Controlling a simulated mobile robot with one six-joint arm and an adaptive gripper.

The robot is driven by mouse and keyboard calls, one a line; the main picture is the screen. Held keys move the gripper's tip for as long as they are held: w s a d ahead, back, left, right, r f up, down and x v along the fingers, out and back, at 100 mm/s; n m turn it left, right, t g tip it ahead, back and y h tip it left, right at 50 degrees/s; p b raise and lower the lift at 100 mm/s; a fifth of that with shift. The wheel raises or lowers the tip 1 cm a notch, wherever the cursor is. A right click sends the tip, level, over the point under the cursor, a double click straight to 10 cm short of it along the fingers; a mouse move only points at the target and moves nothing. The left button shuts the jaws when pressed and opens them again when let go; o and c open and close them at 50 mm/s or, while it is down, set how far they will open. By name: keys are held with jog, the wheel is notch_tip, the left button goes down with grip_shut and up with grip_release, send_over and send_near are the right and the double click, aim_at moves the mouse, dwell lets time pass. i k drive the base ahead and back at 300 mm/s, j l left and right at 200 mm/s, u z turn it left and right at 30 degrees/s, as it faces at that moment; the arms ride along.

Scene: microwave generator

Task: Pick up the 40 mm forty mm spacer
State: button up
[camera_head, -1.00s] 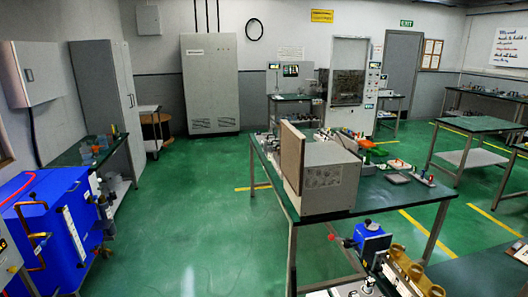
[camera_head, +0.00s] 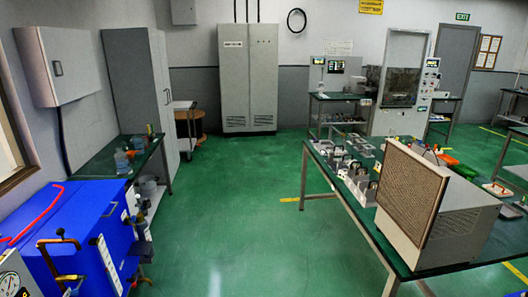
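I cannot make out the 40 mm spacer in the head view. Several small metal parts (camera_head: 355,172) stand on the green-topped table (camera_head: 385,245) at the right, too small to tell apart. My gripper is not in the view.
A grey box unit with a brown mesh face (camera_head: 408,205) stands on the table's near end. Blue equipment (camera_head: 85,225) and a side bench (camera_head: 105,165) line the left. A tall grey cabinet (camera_head: 248,75) stands at the back. The green floor (camera_head: 235,220) between them is clear.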

aim_at(339, 153)
jog(key=i+j, duration=0.1)
jog(key=i, duration=1.9)
jog(key=i+z, duration=0.15)
jog(key=i, duration=0.35)
jog(key=i+z, duration=0.15)
jog(key=i, duration=0.35)
jog(key=i+j+z, duration=0.15)
jog(key=i, duration=0.35)
jog(key=i+j+z, duration=0.15)
jog(key=i, duration=0.35)
jog(key=i+z, duration=0.25)
jog(key=i, duration=0.2)
jog(key=i+z, duration=0.3)
jog(key=i, duration=0.15)
